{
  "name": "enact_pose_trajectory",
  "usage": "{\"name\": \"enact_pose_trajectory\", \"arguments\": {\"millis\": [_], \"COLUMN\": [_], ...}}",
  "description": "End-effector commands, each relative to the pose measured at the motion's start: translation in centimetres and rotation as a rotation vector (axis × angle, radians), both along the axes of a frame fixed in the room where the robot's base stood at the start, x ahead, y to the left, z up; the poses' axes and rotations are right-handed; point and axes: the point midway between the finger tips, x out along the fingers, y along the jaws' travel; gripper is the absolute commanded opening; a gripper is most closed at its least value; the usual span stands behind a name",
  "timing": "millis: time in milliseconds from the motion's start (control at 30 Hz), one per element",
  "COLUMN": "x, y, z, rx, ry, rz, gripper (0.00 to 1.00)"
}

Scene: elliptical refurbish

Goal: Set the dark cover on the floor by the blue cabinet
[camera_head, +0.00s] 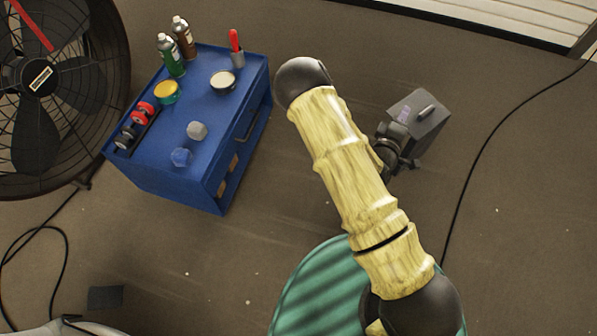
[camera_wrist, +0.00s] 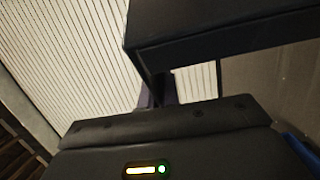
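The dark cover (camera_head: 432,128) is a dark grey, box-like panel with a light handle and small purple marks, to the right of my arm in the head view. It is tilted and appears to be held clear of the floor. My gripper (camera_head: 404,143) is at its lower left, against it. In the wrist view the cover (camera_wrist: 225,30) fills the upper right, close beyond the gripper body. The fingertips are mostly hidden, but the gripper appears shut on the cover. The blue cabinet (camera_head: 178,168) stands on the floor, left of my arm.
Spray cans (camera_head: 172,55), tins, tape rolls and a red-handled tool stand on the cabinet. A large fan (camera_head: 45,80) stands at its left. A green striped round thing (camera_head: 318,290) is below my arm. A black cable (camera_head: 468,185) crosses the right floor. Floor below the cabinet is mostly clear.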

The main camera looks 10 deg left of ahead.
Motion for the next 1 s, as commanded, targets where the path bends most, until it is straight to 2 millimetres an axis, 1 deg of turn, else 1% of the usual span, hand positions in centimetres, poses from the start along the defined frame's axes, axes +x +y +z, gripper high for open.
{"name": "enact_pose_trajectory", "arguments": {"millis": [267,367,467,567,733,867,900,967,1000], "x": [0.0,0.1,0.3,0.6,1.1,1.3,1.3,1.3,1.3], "y": [-0.1,0.1,0.9,2.3,5.7,8.8,9.9,11.5,12.7], "z": [0.1,-0.3,-1.1,-2.3,-4.9,-7.2,-8.0,-9.2,-10.1], "rx": [-0.001,-0.002,-0.002,-0.004,-0.006,-0.009,-0.008,-0.01,-0.01], "ry": [-0.002,-0.002,0.001,0.002,0.007,0.009,0.01,0.011,0.012], "rz": [-0.002,0.003,0.019,0.046,0.11,0.166,0.186,0.214,0.235], "gripper": [0.0,0.0,0.0,0.0,0.0,0.0,0.0,0.0,0.0]}}
